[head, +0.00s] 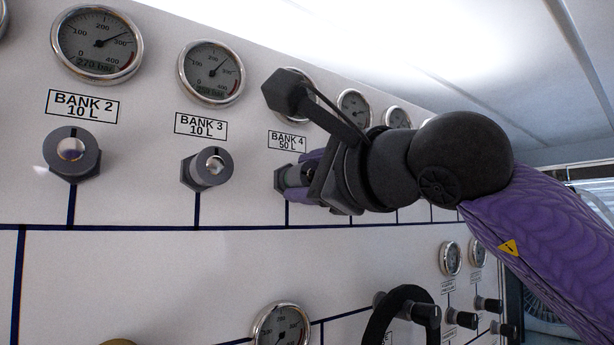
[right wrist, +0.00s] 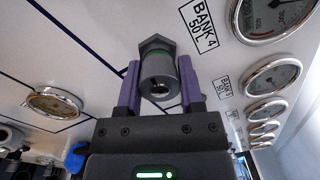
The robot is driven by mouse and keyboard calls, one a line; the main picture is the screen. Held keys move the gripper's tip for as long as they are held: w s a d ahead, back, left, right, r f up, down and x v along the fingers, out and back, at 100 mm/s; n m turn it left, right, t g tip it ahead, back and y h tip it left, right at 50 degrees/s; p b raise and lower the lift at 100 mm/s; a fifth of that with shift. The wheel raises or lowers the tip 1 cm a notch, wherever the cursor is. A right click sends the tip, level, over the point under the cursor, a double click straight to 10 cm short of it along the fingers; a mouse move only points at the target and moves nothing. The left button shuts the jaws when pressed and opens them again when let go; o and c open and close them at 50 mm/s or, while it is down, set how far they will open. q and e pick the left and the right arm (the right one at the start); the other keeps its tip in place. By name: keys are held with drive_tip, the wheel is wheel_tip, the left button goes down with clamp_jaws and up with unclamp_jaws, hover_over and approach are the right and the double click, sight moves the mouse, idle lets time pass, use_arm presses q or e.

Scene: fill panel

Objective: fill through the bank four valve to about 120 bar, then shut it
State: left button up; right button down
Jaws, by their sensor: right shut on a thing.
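The bank four valve (head: 282,182) is a small grey knob under the "BANK 4 50 L" label (head: 287,140). My right gripper (head: 300,180) is shut on it, with purple fingers on either side. In the right wrist view the knob of this valve (right wrist: 158,75) sits between the two fingers. My left gripper is not in view.
The bank 3 valve (head: 207,169) and bank 2 valve (head: 72,154) are to the left. A lower gauge (head: 282,328) is cut off by the bottom edge. A dark curved part (head: 397,310) stands out beside it.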

drive_tip(key=shift+f+n, duration=0.15)
drive_tip(key=shift+n, duration=1.95)
drive_tip(key=shift+c, duration=1.2)
unclamp_jaws()
drive_tip(key=b+v, duration=0.4)
drive_tip(key=v, duration=0.6)
